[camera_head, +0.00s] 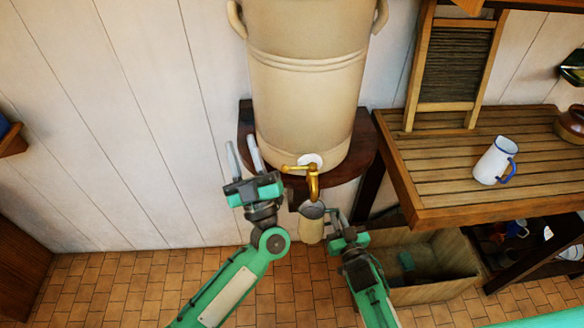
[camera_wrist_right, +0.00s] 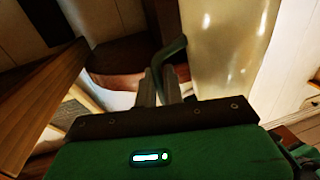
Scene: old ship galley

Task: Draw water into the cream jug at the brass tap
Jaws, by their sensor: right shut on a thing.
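The cream jug (camera_head: 312,228) is upright beneath the spout of the brass tap (camera_head: 313,182), its mouth just under it. My right gripper (camera_head: 336,220) is shut on the jug's handle at its right side. The right wrist view shows the jug (camera_wrist_right: 232,60) large, with its handle (camera_wrist_right: 168,52) between my fingers (camera_wrist_right: 162,86). The tap is low on the big cream urn (camera_head: 308,100), its lever pointing left. My left gripper (camera_head: 243,146) is open and empty, fingers up, left of the tap and apart from it. No water stream is visible; the jug's inside is too small to read.
The urn stands on a dark wooden wall shelf (camera_head: 368,150). At right is a slatted wooden counter (camera_head: 450,185) with a white blue-rimmed jug (camera_head: 495,160) and a washboard (camera_head: 455,65). A wooden crate (camera_head: 440,290) sits below.

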